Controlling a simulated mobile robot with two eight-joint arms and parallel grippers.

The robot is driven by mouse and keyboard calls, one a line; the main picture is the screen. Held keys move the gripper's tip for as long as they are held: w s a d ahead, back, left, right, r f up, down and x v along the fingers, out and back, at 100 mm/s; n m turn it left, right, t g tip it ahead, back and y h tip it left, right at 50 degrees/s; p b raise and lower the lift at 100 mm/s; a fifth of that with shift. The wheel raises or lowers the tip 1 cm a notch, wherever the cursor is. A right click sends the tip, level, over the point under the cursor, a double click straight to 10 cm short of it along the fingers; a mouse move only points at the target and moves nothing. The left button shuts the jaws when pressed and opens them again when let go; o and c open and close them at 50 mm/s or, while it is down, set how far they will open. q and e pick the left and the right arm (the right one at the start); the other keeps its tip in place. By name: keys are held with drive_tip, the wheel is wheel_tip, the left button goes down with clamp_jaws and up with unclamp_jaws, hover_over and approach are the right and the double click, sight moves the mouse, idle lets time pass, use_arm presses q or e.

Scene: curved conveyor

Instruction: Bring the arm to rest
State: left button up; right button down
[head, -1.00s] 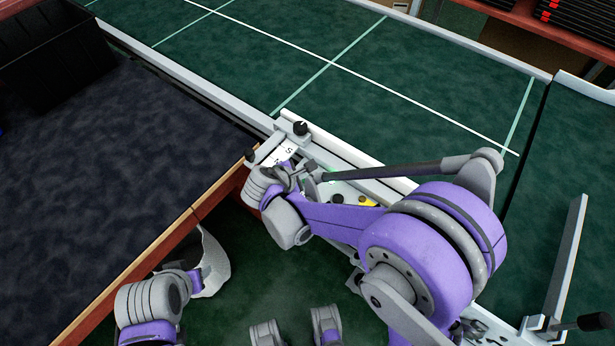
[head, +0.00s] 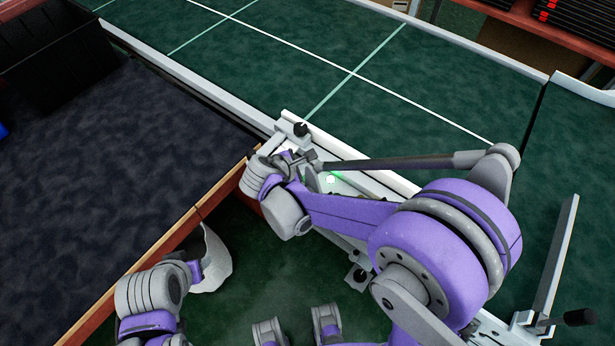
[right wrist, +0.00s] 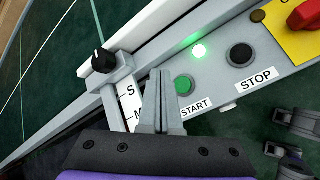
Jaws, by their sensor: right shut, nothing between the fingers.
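My right gripper (head: 310,160) is above the white control panel beside the conveyor. In the right wrist view its two fingers (right wrist: 161,74) are together and empty, in front of the panel between the speed label and the green START button (right wrist: 184,85). I cannot tell whether the fingertips touch the panel. The purple and grey right arm (head: 350,212) reaches in from the right and covers part of the panel.
The green conveyor belt (head: 330,60) lies behind. A green lamp (right wrist: 199,51) is lit near a black STOP button (right wrist: 241,55) and a red knob on yellow (right wrist: 305,14). A slider with a black knob (right wrist: 103,60) stands left. A dark table (head: 110,170) holds a black crate (head: 60,60).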

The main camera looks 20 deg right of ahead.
idle(0.3)
drive_tip(key=s+d+r+m+y+p, duration=0.1)
drive_tip(key=s+d+r+m+y, duration=0.2)
drive_tip(key=s+m, duration=0.6)
drive_tip(key=s+d+r+m+g+y+p, duration=0.1)
drive_tip(key=s+d+r+m+y+p, duration=0.1)
drive_tip(key=s+r+m, duration=0.3)
drive_tip(key=s+d+m+y, duration=0.1)
drive_tip(key=s+m, duration=0.2)
drive_tip(key=s, duration=0.3)
drive_tip(key=shift+m+y+p, duration=0.3)
drive_tip(key=shift+m, duration=0.1)
